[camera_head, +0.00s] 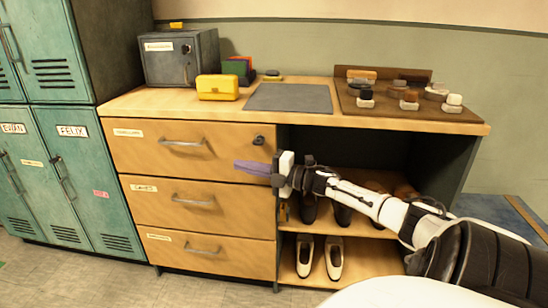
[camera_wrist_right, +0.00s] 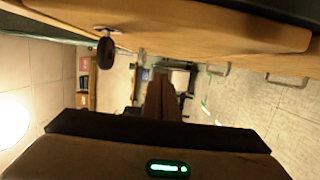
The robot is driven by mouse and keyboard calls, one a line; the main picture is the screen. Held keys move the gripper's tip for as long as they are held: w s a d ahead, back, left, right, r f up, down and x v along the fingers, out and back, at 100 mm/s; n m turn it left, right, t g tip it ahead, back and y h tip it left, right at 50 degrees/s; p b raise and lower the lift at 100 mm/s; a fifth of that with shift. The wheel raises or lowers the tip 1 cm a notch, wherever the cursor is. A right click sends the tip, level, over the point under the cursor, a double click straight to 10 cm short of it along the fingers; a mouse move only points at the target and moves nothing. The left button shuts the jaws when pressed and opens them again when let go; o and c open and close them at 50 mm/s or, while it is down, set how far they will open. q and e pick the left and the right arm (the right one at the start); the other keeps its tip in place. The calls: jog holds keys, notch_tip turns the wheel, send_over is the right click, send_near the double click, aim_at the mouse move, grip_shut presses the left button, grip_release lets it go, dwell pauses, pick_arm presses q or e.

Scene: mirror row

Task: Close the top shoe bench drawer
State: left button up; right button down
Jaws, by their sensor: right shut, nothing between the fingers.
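The wooden shoe bench (camera_head: 390,121) has three drawers on its left side. The top drawer (camera_head: 222,160) has a bar handle (camera_head: 182,142), a label at left and a dark lock or key (camera_head: 258,141) at right. Its front looks about in line with the drawers below, and I see no clear gap. My right gripper (camera_head: 240,167) is shut and empty, in front of the top drawer's lower right part; contact cannot be told. In the right wrist view its fingers (camera_wrist_right: 160,95) are together, with wooden fronts above and the dark key piece (camera_wrist_right: 106,52). My left gripper is not in view.
The middle drawer (camera_head: 150,205) and bottom drawer (camera_head: 240,258) look shut. Open shelves at right hold shoes (camera_head: 334,257). A safe (camera_head: 180,58), a yellow box (camera_head: 217,87) and a brush tray (camera_head: 385,103) stand on top. Green lockers (camera_head: 85,170) stand at left; floor in front is clear.

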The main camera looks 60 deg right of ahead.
pick_arm(q)
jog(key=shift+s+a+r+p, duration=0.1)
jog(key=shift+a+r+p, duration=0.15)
jog(key=shift+p, duration=0.85)
pick_arm(e)
jog(key=v, duration=0.8)
jog(key=shift+f, duration=0.2)
jog(key=shift+s+a, duration=0.15)
